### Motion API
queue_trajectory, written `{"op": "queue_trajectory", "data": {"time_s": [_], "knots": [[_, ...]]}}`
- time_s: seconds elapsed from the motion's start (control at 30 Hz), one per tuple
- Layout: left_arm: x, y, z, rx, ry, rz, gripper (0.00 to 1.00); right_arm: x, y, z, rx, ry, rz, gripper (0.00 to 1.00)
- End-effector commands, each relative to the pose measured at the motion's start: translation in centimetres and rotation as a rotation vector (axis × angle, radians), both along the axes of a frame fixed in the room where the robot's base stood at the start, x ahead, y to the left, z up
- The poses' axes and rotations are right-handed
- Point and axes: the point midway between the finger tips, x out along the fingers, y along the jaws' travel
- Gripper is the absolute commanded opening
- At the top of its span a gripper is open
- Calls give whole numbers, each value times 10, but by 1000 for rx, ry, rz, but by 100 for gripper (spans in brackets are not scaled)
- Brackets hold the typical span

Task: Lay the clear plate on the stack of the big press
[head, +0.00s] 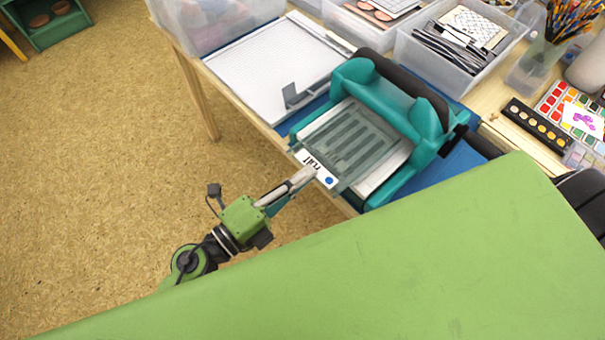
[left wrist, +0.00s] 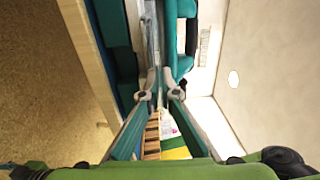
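The clear plate (head: 352,140) is a see-through grey sheet with dark slots and a white label with a blue dot at its near end. The big press (head: 432,112) is teal with a dark handle bar and stands open on the table. Its white stack (head: 382,176) shows beside and under the plate. The plate lies over the stack area; whether it touches the stack I cannot tell. My left gripper (head: 304,176) is shut on the plate's labelled near end. In the left wrist view the plate (left wrist: 152,45) shows nearly edge-on between the fingers (left wrist: 158,95). My right gripper is not in view.
A white gridded board (head: 275,65) with a grey bracket lies left of the press. Clear bins (head: 455,55) stand behind it. Paint sets (head: 540,128) and a pencil cup (head: 535,65) are at the right. The table's front edge runs below the press, with open floor to the left.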

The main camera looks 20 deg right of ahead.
Motion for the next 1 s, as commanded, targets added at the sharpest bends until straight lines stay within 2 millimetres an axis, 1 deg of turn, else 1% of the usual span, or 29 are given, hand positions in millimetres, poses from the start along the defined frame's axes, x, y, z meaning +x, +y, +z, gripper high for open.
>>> {"op": "queue_trajectory", "data": {"time_s": [0.3,0.63,1.0], "knots": [[0,0,1,-1,-1,0,0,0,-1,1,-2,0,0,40],[0,-1,1,-2,-1,0,0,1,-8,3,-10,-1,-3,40],[-1,-1,-2,-1,0,0,0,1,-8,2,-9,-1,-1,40]]}}
